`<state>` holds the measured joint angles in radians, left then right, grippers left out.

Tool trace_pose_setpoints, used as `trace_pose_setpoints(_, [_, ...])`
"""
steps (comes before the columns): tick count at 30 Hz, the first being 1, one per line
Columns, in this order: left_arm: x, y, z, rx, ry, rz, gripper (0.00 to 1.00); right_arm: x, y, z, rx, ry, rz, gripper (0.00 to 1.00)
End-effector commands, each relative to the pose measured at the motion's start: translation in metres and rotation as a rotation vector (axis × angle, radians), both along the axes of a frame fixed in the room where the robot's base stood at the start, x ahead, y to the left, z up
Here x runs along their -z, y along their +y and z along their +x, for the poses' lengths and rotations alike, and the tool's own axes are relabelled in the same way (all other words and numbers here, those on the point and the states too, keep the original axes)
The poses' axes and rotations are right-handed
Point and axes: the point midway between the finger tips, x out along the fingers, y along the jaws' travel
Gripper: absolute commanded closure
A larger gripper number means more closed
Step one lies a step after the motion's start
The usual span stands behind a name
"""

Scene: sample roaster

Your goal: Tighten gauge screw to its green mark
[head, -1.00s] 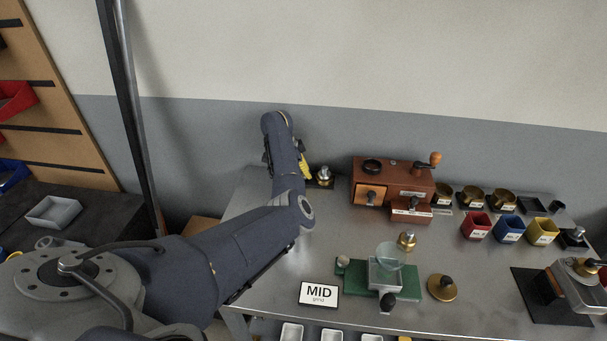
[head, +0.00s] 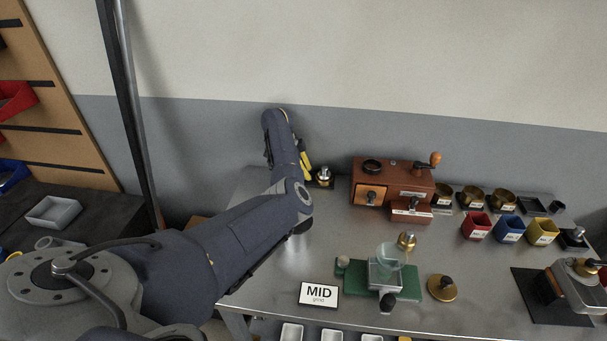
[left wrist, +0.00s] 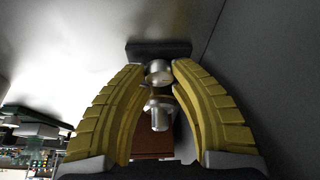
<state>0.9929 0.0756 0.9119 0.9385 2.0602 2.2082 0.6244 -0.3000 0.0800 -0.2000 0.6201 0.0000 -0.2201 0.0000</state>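A small metal screw-like fitting on a black base (head: 324,184) stands at the back left of the table; I take it for the gauge screw. In the left wrist view, its silver knob and pin (left wrist: 159,73) show between the yellow fingers of my left gripper (left wrist: 160,68). The fingers stand apart, one on each side, with the black plate just beyond the tips. I see no clear grip on it. In the head view, the left gripper (head: 306,170) is close beside the fitting's left. No green mark can be made out. My right gripper is not in view.
A brown wooden grinder (head: 393,180) stands right of the fitting. A MID card (head: 319,294), a green-based scale (head: 404,287) and a brass lid (head: 442,288) lie nearer the front. Red, blue and yellow cups (head: 511,230) stand at right. The wall is close behind.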

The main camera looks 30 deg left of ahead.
Motion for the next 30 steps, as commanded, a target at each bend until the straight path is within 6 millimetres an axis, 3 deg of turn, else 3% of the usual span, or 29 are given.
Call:
trace_pose_setpoints(1, [-0.001,-0.002,0.001,0.002,-0.001,-0.002,0.72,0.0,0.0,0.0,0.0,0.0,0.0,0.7])
trace_pose_setpoints(7, [0.0,0.0,0.0,0.0,0.002,0.003,0.5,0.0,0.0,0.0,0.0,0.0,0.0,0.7])
trace_pose_setpoints(19, [-0.008,0.005,-0.002,-0.001,0.003,0.006,0.5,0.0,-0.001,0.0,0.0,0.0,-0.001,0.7])
trace_pose_setpoints(30, [-0.063,0.025,-0.014,-0.002,0.002,0.007,0.5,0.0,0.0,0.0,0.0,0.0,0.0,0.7])
